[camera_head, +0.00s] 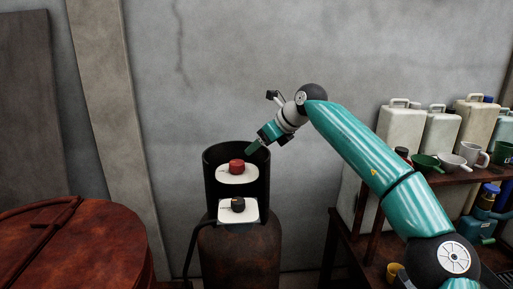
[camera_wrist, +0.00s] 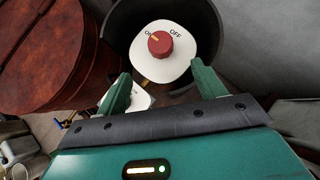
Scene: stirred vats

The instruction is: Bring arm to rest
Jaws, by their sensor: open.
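My gripper (camera_head: 254,147) is at the end of my teal arm, close to the upper rim of the dark cylinder (camera_head: 209,178). In the wrist view my gripper (camera_wrist: 160,90) has its two green fingers wide apart, with nothing between them. Beyond the fingers is a red knob (camera_wrist: 160,44) on a white plate marked ON and OFF; its pointer is toward ON. The red knob (camera_head: 236,167) also shows in the head view, with a black knob (camera_head: 238,204) on a second white plate below it. In the wrist view the lower plate is mostly hidden.
A rusty red lidded vat (camera_head: 75,245) stands at the left. At the right a shelf (camera_head: 440,179) holds jugs (camera_head: 402,124), cups and a green bowl (camera_head: 425,162). A grey wall (camera_head: 220,60) is behind.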

